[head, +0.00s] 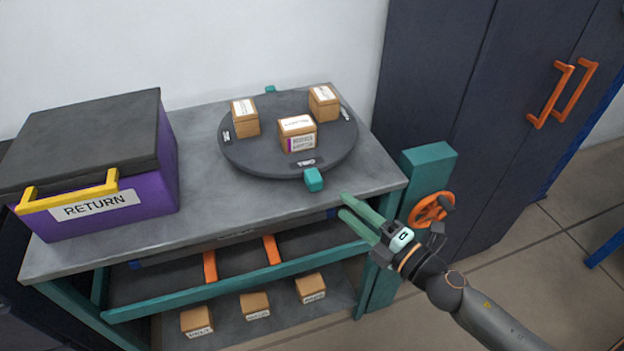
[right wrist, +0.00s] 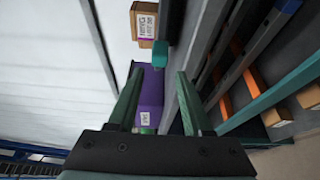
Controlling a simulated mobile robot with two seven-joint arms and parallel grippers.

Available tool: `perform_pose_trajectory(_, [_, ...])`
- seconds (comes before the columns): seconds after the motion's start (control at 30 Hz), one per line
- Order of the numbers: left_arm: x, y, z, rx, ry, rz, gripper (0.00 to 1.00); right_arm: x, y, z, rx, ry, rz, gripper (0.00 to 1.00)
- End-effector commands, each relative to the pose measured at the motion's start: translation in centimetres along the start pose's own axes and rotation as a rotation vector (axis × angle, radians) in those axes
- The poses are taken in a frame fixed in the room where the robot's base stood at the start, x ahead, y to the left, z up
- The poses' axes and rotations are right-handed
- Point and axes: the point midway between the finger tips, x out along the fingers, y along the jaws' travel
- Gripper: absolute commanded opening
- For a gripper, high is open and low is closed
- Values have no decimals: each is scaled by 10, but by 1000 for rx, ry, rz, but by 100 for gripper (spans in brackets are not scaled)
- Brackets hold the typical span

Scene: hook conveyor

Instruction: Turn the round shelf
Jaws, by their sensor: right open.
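The round shelf (head: 250,159) is a dark grey disc on top of the grey bench. Three small brown boxes with labels stand on it: one at the left (head: 245,124), one at the back right (head: 323,109) and one at the front (head: 297,139). A teal knob (head: 313,180) sticks out at its front edge, and another teal knob (head: 270,89) shows at the back. My right gripper (head: 344,204) is open and empty, just right of and below the front knob, apart from it. In the right wrist view the knob (right wrist: 160,54) lies beyond the open fingers. My left gripper is not in view.
A purple RETURN bin (head: 158,187) with a dark lid and yellow handle stands on the bench's left. An orange handwheel (head: 431,209) on a teal post is close to my right wrist. A dark cabinet (head: 440,80) stands behind. Several boxes sit on lower shelves.

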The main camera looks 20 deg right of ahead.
Motion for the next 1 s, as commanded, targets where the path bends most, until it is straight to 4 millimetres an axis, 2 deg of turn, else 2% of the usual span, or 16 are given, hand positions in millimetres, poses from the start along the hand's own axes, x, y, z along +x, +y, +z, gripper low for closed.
perform_pose_trajectory(0.2, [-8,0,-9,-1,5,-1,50,33,4,0,0,0,3,50])
perform_pose_trajectory(0.6, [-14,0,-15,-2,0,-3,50,91,2,0,2,-2,1,50])
perform_pose_trajectory(0.8, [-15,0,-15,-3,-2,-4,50,105,1,0,2,0,1,50])
perform_pose_trajectory(1.0, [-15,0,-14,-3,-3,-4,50,107,0,0,3,0,-1,50])
